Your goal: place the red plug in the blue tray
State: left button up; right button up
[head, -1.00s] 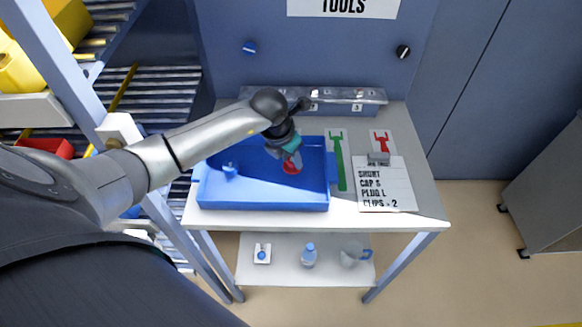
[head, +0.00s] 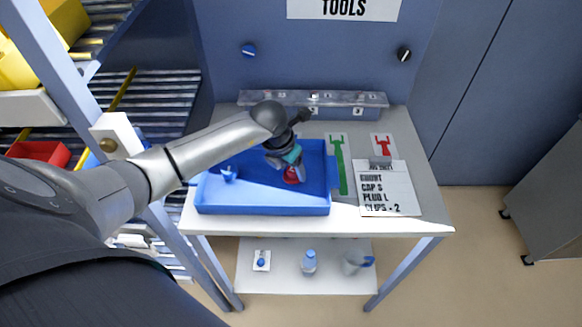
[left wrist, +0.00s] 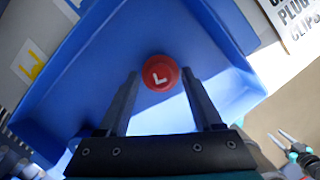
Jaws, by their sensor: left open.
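The red plug (head: 292,175), its round top marked with an L, is in the right part of the blue tray (head: 262,209) on the table. My left gripper (head: 289,168) is over the tray at the plug. In the left wrist view the red plug (left wrist: 160,74) shows between the open fingertips, with a gap to each finger. The blue tray (left wrist: 85,60) lies around and below it. The plug's lower part is hidden. My right gripper (left wrist: 283,136) shows small at the lower right of the left wrist view, its fingers apart and empty, away from the tray.
A small blue part (head: 228,174) stands in the tray's left part. Right of the tray are a green marking (head: 340,165), a red marking (head: 382,146) and a clipboard list (head: 388,190). A clear-lidded bin row (head: 335,101) stands behind. A bottle (head: 309,262) and jug (head: 355,263) are on the lower shelf.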

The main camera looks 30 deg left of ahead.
pick_arm(q)
jog(key=shift+r, duration=0.15)
jog(key=p+v, duration=1.1)
jog(key=v, duration=0.1)
jog(key=shift+p, duration=0.3)
dwell(0.3)
